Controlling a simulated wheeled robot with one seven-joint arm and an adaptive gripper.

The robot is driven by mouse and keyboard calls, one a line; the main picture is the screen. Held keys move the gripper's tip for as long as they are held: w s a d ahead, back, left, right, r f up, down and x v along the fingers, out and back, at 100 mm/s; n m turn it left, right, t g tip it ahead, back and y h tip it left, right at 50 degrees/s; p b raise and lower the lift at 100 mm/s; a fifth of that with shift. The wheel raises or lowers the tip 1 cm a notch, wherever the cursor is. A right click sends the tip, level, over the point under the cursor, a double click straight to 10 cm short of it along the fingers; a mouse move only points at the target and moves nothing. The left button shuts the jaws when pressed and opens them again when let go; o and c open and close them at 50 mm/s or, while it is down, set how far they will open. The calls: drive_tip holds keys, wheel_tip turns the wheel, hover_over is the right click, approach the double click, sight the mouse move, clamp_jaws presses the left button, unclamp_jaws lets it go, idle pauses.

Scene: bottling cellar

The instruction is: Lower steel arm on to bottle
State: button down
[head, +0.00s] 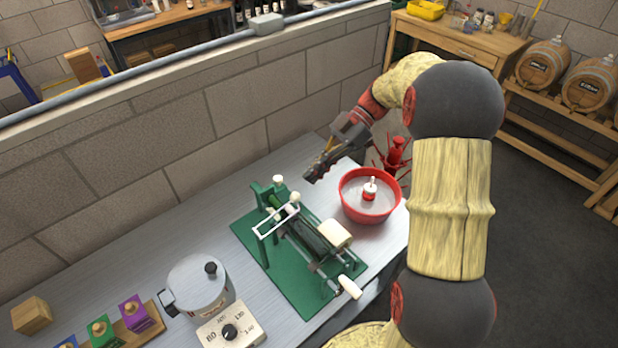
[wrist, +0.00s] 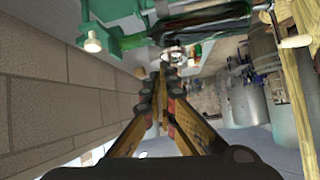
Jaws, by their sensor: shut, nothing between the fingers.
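A green labelling machine (head: 262,262) stands on the steel bench. A dark bottle (head: 309,234) lies across it; its green end is toward the back left. A pale steel arm (head: 274,220) with a white knob spans the bottle near that end. I cannot tell whether it touches the glass. My gripper (head: 312,176) is shut and empty, behind and right of the machine, apart from it. In the wrist view, my gripper's fingertips (wrist: 164,68) are together, and the bottle (wrist: 208,24) and green machine (wrist: 112,12) show above them.
A red bowl (head: 369,212) stands just right of the machine, with a red bottle tree (head: 396,155) behind it. A block wall (head: 150,128) runs along the back. A steel pot (head: 199,289) and a dial box (head: 231,333) stand at the front left.

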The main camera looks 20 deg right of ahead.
drive_tip(key=w+d+f, duration=0.1)
drive_tip(key=w+d, duration=0.1)
drive_tip(key=d, duration=0.4)
drive_tip(key=shift+d+f+p, duration=0.15)
drive_tip(key=shift+f+p, duration=0.15)
drive_tip(key=shift+f, duration=0.05)
